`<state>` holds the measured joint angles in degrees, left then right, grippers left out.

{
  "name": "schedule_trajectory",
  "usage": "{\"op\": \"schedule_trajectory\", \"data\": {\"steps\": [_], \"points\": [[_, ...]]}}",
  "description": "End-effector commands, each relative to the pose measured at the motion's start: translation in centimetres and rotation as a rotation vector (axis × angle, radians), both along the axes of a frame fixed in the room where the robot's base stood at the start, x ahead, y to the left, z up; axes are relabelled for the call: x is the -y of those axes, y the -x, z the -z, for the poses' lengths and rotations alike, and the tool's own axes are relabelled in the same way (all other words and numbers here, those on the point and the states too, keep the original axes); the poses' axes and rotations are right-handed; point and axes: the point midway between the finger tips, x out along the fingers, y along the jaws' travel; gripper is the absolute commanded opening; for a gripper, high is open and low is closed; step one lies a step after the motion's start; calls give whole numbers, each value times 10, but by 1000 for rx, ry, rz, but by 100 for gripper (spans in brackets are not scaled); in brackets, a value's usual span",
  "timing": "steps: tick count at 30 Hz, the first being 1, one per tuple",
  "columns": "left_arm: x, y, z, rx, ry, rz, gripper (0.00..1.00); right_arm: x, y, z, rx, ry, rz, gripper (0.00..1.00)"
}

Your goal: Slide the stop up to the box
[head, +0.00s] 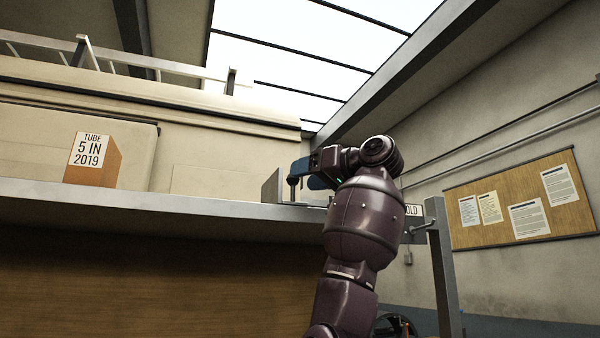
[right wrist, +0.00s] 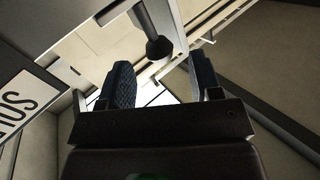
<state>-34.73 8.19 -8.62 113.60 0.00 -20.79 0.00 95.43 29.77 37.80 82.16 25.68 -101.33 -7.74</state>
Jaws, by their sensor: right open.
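The box (head: 90,160) is brown cardboard, labelled "TUBE 5 IN 2019", and stands on the shelf (head: 150,200) at the left of the head view. The stop (head: 271,188) is a grey upright plate on the shelf, well to the right of the box, with a wide gap between them. A dark knob (head: 292,181) shows just right of the plate; the knob also shows in the right wrist view (right wrist: 159,48). My right gripper (head: 307,175) is open close by the knob. In the right wrist view the knob appears near the gap between the blue-padded fingers (right wrist: 160,78). Contact cannot be told.
A grey post (head: 443,265) with a peg stands right of my right arm. A sign ending in "OLD" (head: 413,211) is partly hidden by my arm. A ladder (head: 85,52) lies above the shelf. A notice board (head: 522,200) hangs on the right wall.

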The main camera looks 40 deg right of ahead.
Motion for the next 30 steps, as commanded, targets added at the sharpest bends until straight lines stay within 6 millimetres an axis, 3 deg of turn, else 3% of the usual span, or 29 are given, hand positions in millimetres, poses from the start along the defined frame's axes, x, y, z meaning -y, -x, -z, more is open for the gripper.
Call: {"op": "schedule_trajectory", "data": {"steps": [6, 17, 28, 30], "points": [[0, 1, -4, -5, 1, -1, 43, -7, -18, 0, -2, 0, -1, 58], [0, 3, -2, -9, 1, -3, 43, -8, -22, 1, -1, 0, 0, 58], [0, 3, -2, -11, 1, -3, 43, -8, -21, 0, -1, -1, 0, 2], [0, 3, -2, -11, 1, -3, 43, -8, -21, 0, -1, -1, 0, 0]]}}
